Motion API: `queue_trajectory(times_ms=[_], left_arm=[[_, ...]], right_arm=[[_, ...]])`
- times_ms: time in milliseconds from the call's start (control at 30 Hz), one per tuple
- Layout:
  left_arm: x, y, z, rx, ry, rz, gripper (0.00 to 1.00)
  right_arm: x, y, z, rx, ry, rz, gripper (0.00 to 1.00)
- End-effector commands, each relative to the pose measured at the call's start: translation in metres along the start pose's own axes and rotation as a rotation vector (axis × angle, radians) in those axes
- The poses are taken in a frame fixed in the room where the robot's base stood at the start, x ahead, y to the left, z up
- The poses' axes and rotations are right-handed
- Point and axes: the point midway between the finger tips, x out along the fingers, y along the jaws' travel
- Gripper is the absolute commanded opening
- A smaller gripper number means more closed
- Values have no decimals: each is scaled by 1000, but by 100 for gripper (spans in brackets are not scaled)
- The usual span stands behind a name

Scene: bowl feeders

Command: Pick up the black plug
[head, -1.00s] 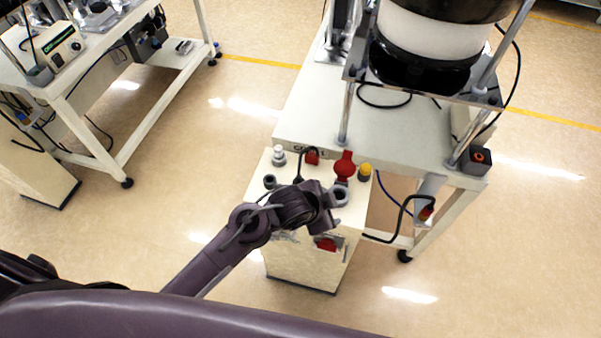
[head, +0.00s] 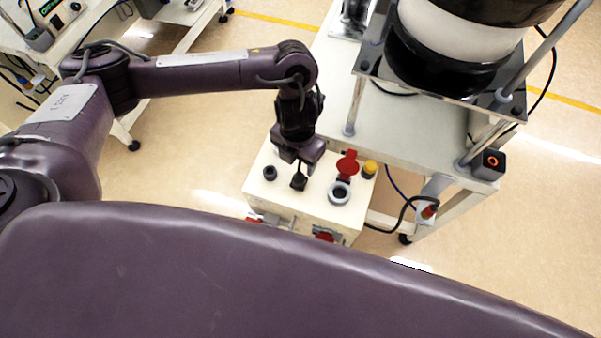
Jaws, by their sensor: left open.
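The black plug (head: 299,182) stands on top of the cream control box (head: 312,213), between a dark round knob and a grey ring fitting. My left gripper (head: 299,166) comes down from above and is open, with its fingertips close to the plug's upper end. The gripper hides part of the plug and the box's back edge. I cannot tell whether the fingers touch the plug. My right gripper is not in view.
The box top also carries the dark knob (head: 270,173), the grey ring fitting (head: 339,192), a red flip cover (head: 347,164) and a yellow button (head: 369,169). A bowl feeder (head: 445,45) stands on the white table (head: 390,120) behind.

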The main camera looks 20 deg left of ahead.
Motion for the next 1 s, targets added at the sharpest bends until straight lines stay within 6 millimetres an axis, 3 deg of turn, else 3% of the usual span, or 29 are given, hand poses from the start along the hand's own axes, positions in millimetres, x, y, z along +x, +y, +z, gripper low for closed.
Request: queue_trajectory(times_ms=[600,900,1000], left_arm=[[69,-5,-2,-4,1,-5,57],[72,-4,-1,-3,-2,-3,57],[72,-4,-1,-3,-2,-3,45]], right_arm=[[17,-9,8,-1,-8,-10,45],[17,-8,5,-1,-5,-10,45],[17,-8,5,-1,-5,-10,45]])
